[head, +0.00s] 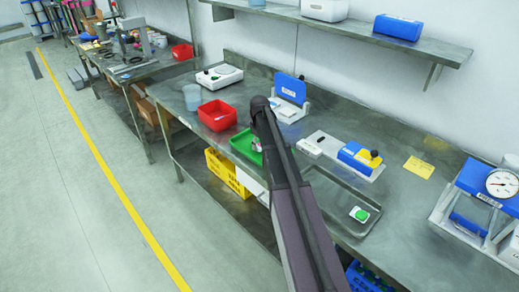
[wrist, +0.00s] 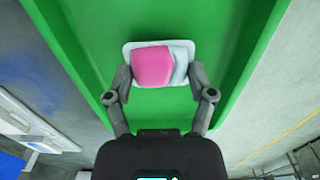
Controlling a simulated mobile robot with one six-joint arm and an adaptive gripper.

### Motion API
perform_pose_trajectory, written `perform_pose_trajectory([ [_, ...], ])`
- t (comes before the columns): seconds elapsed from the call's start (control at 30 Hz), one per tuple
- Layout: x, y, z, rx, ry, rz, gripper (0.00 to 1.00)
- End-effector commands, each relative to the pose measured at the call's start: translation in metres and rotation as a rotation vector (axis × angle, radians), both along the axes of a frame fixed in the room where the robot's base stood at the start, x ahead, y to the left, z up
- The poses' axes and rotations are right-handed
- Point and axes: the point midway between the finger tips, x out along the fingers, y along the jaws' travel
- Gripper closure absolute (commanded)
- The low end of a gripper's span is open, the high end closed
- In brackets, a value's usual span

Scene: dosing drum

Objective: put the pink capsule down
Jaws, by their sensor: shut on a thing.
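The pink capsule (wrist: 153,66) is a pink and pale grey block with a white rounded base around it, in the wrist view. My gripper (wrist: 160,80) is shut on it, with one finger at each side of the white base. The green tray (wrist: 230,25) lies behind the capsule in the wrist view. I cannot tell whether the capsule touches the tray floor. In the head view, the green tray (head: 239,143) is at the bench's front edge, and my arm hides most of the gripper and capsule there.
A red bin (head: 217,115) stands just behind and left of the green tray. A blue-lidded device (head: 289,98) is behind it. A metal tray (head: 335,206) to the right holds a white piece with a green top (head: 360,214). A yellow crate (head: 228,174) sits below the bench.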

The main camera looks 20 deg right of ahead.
Motion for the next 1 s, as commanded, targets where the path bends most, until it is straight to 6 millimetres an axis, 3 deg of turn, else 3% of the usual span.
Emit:
perform_pose_trajectory([
  [0.6, 0.0000, 0.0003, -0.0095, 0.000, 0.000, 0.000, 0.57],
  [0.63, 0.0001, 0.0003, -0.0093, 0.000, 0.000, 0.000, 0.26],
  [0.7, 0.0000, 0.0003, -0.0084, 0.000, 0.000, 0.000, 0.06],
  [0.73, 0.0000, 0.0003, -0.0084, 0.000, 0.000, 0.000, 0.00],
  [1.0, 0.0001, 0.0003, -0.0083, 0.000, 0.000, 0.000, 0.00],
])
